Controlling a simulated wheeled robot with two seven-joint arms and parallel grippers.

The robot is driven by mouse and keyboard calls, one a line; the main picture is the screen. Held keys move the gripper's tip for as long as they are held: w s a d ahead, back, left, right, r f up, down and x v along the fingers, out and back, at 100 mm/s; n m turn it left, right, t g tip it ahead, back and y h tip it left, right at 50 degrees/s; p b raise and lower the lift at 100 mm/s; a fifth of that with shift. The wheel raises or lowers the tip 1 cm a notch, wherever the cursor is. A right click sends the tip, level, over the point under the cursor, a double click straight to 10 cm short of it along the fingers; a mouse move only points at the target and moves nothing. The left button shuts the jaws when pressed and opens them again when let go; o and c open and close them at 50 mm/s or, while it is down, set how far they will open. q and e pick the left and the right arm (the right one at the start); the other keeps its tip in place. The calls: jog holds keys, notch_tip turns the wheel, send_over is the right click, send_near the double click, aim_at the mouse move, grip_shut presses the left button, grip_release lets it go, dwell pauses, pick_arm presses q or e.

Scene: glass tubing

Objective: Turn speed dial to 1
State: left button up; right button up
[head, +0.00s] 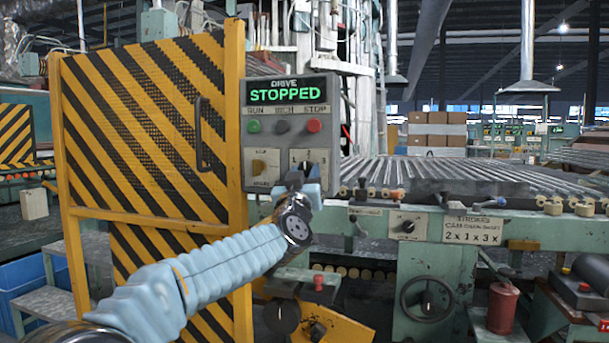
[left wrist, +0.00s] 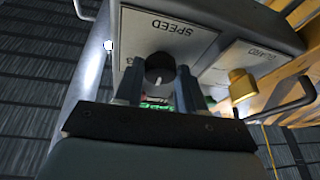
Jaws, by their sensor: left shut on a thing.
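The speed dial is a black knob on a white plate of the grey control box (head: 324,109). In the left wrist view the speed dial (left wrist: 159,68) shows a white pointer line, with the SPEED label upside down above it. My left gripper (head: 305,180) is at this dial in the head view and covers its lower part. In the left wrist view the left gripper (left wrist: 160,88) has one finger on each side of the knob, shut on it. The numbers around the dial are mostly hidden. The right gripper is not in view.
The box display (head: 286,95) reads DRIVE STOPPED. Green, dark and red buttons (head: 314,125) sit below it. A yellow guard knob (left wrist: 242,86) is beside the dial. A striped yellow-black gate (head: 150,130) stands left; a roller bed (head: 460,173) lies right.

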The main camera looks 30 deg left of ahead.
pick_arm(q)
jog(key=n+g+y+p, duration=0.1)
jog(key=n, duration=0.1)
jog(key=n+y+p, duration=0.1)
jog(key=n, duration=0.2)
jog(key=n+g+y+p, duration=0.1)
jog(key=n+p, duration=0.1)
jog(key=shift+d+r+n+g, duration=0.25)
jog(key=shift+r+n+g, duration=0.05)
jog(key=shift+r+n, duration=0.1)
jog(key=n+p, duration=0.1)
jog(key=n, duration=0.1)
jog(key=n+g+p, duration=0.1)
jog(key=n, duration=0.1)
jog(key=shift+g+y, duration=0.3)
jog(key=shift+d+n+g+p, duration=0.1)
jog(key=shift+n+g+p, duration=0.6)
jog(key=shift+n, duration=0.5)
jog(key=o, duration=1.1)
jog(key=shift+c, duration=0.2)
jog(key=b+v, duration=0.2)
jog(key=v, duration=1.1)
jog(key=shift+s+d+f, duration=0.2)
jog(key=shift+s, duration=0.1)
